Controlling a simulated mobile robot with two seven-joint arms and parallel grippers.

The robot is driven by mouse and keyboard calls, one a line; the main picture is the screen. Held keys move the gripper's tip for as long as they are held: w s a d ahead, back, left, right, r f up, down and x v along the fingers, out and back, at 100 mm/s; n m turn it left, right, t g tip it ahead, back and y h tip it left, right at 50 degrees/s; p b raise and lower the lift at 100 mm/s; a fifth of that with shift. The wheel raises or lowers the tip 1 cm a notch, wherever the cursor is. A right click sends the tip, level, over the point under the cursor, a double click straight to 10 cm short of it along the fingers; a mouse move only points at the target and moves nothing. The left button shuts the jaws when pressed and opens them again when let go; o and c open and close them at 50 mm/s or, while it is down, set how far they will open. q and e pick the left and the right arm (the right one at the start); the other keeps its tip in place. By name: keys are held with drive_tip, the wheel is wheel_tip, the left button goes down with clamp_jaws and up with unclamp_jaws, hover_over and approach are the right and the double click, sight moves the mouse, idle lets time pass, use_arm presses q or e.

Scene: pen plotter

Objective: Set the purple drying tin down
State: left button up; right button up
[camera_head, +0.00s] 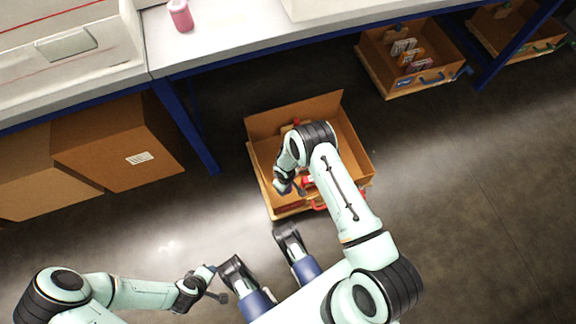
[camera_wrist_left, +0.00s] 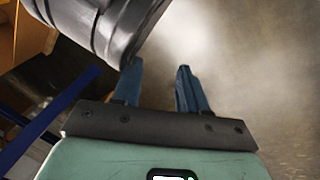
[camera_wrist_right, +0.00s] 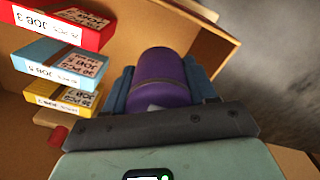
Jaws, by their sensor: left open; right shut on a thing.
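The purple drying tin (camera_wrist_right: 162,75) is a rounded purple cylinder with a band around it, seen close in the right wrist view. My right gripper (camera_wrist_right: 158,88) is shut on it, one finger on each side. In the head view my right gripper (camera_head: 286,186) is over the near left part of an open cardboard crate (camera_head: 262,125), and only a sliver of purple shows there. I cannot tell whether the tin touches anything below. My left gripper (camera_wrist_left: 160,85) is open and empty, away from the crate; it is at the lower left of the head view (camera_head: 214,290).
Red (camera_wrist_right: 62,24), blue (camera_wrist_right: 60,63) and yellow (camera_wrist_right: 62,98) labelled boxes stand beside the tin in the crate. A white-topped table (camera_head: 230,38) with blue legs runs behind, with a pink tin (camera_head: 180,15) on it. Another crate (camera_head: 378,65) holds small boxes. Floor at the right is clear.

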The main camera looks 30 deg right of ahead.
drive_tip(key=b, duration=0.3)
hover_over(286, 198)
wheel_tip(286, 198, down, 8)
drive_tip(key=shift+w+f, duration=0.1)
wheel_tip(286, 198, down, 5)
drive_tip(key=shift+r+b, duration=0.15)
drive_tip(key=shift+b, duration=0.6)
use_arm(q)
drive_tip(key=s+a+f+g, duration=0.1)
drive_tip(key=s+f+g, duration=0.2)
drive_tip(key=s+f, duration=0.3)
drive_tip(key=s, duration=0.4)
drive_tip(key=shift+f+n+g, duration=0.25)
drive_tip(key=shift+n+g, duration=0.05)
drive_tip(key=shift+w+a, duration=0.1)
use_arm(e)
drive_tip(key=shift+f, duration=0.25)
drive_tip(key=o, duration=1.1)
